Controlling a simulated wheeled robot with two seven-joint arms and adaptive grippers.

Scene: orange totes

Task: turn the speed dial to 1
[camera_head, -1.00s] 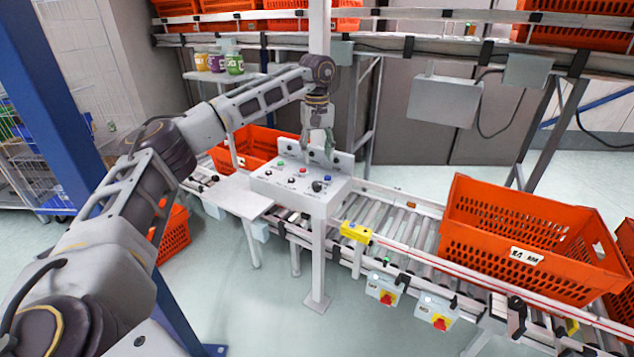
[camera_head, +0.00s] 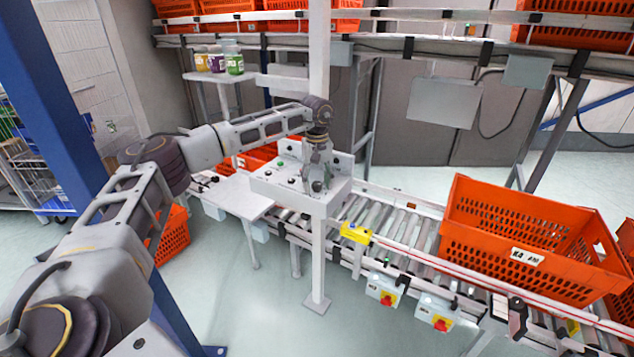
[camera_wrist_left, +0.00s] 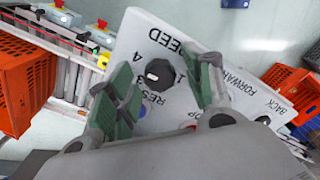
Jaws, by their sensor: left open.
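The speed dial (camera_wrist_left: 160,72) is a black knob on the white control panel (camera_wrist_left: 150,22), under the word SPEED in the left wrist view. My left gripper (camera_wrist_left: 166,78) is open, with one green-padded finger on each side of the dial. I cannot tell whether the fingers touch it. In the head view my left gripper (camera_head: 318,178) is low over the right part of the panel. My right gripper is in neither view.
Other buttons sit left of the gripper on the panel. A roller conveyor (camera_head: 400,222) runs behind and to the right, with a large orange tote (camera_head: 500,250) on it. A yellow box (camera_head: 355,232) is at the conveyor's near edge.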

